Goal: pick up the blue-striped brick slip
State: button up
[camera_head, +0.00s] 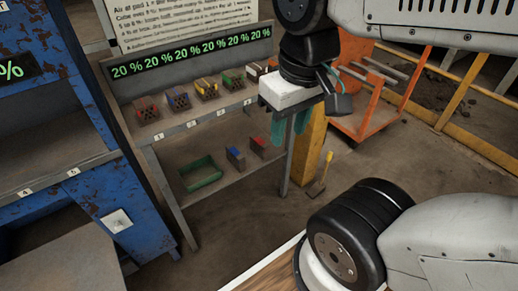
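A small thin dark piece with a blue mark, which looks like the blue-striped brick slip (236,158), stands on the lower shelf, right of a green tray. A similar red-marked slip (259,146) stands to its right. My gripper (290,126) hangs at the upper middle with its two teal fingers pointing down. The fingers are apart, and I see nothing between them. It is to the right of the blue-striped slip, in front of the rack's right end. Its distance from the slip is hard to judge.
The upper shelf (200,122) holds several coloured-striped hollow bricks (178,99) under a green-lit display (195,58). A green tray (201,173) sits on the lower shelf. A rusty blue cabinet (95,195) stands left, an orange cart (372,122) right. Floor in front of the rack is clear.

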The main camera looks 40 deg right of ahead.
aim_at(236, 159)
jog(key=z, duration=0.1)
jog(key=k, duration=0.45)
jog(key=u, duration=1.05)
jog(key=i, duration=0.7)
jog(key=z, duration=1)
